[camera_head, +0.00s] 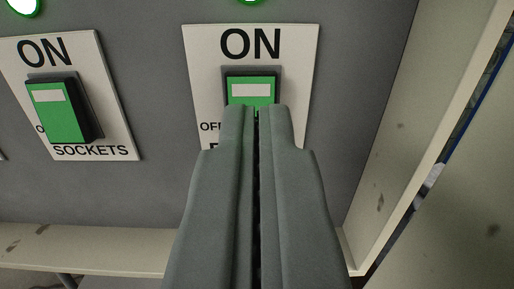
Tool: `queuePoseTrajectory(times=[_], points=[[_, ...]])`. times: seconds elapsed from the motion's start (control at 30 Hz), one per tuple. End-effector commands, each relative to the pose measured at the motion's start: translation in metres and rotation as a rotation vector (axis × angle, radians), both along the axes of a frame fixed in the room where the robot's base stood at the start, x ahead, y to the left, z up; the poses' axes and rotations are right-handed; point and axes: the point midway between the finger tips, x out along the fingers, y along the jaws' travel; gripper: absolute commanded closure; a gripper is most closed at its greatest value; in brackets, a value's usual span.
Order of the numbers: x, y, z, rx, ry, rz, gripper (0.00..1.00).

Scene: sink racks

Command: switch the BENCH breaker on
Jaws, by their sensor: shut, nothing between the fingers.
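A breaker with a green rocker (251,88) sits on a white plate (297,60) marked ON at the top. Part of OFF shows at the plate's left. The label below is mostly hidden by my gripper, so I cannot read its name. My gripper (256,110) is shut and empty, its fingertips over the lower part of this rocker. I cannot tell whether they touch it. A green lamp (252,1) shows at the top edge above this plate.
To the left is the SOCKETS breaker (62,112), also green, with a lit green lamp (23,6) above. A pale side wall (425,125) bounds the right. A pale ledge (85,250) runs below the grey panel (160,190).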

Motion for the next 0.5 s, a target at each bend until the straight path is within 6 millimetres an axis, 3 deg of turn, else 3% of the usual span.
queuePoseTrajectory(times=[0.3, 0.5], points=[[-0.049, 0.000, 0.006, 0.000, 0.001, 0.000, 1.00], [-0.071, 0.000, 0.009, 0.000, 0.002, 0.000, 1.00]])
